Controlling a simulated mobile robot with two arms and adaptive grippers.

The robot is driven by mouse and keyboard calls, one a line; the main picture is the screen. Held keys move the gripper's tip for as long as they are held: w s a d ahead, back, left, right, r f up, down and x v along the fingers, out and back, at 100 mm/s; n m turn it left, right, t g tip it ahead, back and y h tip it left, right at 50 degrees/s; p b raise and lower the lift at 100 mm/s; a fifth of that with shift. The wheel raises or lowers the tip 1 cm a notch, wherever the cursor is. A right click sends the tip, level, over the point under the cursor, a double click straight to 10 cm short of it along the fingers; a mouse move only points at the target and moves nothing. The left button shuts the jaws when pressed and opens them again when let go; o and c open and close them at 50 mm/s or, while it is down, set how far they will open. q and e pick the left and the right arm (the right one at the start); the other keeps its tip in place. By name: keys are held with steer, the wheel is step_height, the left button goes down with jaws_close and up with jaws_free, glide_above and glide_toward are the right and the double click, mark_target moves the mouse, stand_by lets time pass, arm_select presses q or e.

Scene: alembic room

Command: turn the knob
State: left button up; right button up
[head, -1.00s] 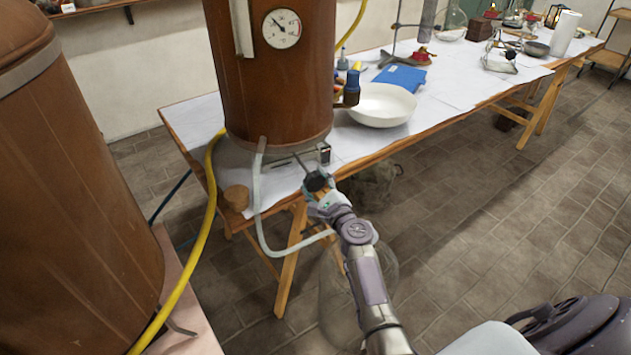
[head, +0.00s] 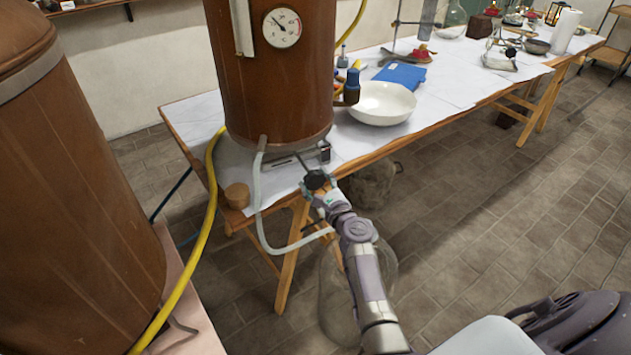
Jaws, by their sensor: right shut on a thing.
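The copper boiler (head: 275,95) with a round dial (head: 282,27) stands on a low burner (head: 290,160) at the near end of the paper-covered table. A black knob (head: 317,179) sits on a thin rod that sticks out from under the boiler toward me. My right gripper (head: 320,186) comes up from below and is shut on the knob, just off the table's front edge. Its fingers partly hide the knob, and I cannot tell how far it is turned. My left gripper does not show.
A pale hose (head: 259,215) loops below the table just left of my right arm. A cork (head: 237,196) stands at the table's edge. A glass vessel (head: 340,290) is behind my arm. A white bowl (head: 382,104) and blue book (head: 401,75) lie to the right.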

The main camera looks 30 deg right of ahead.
steer(key=o, duration=1.2)
steer(key=shift+f, duration=0.1)
steer(key=shift+c, duration=0.2)
steer(key=s, duration=1.2)
steer(key=shift+a, duration=0.2)
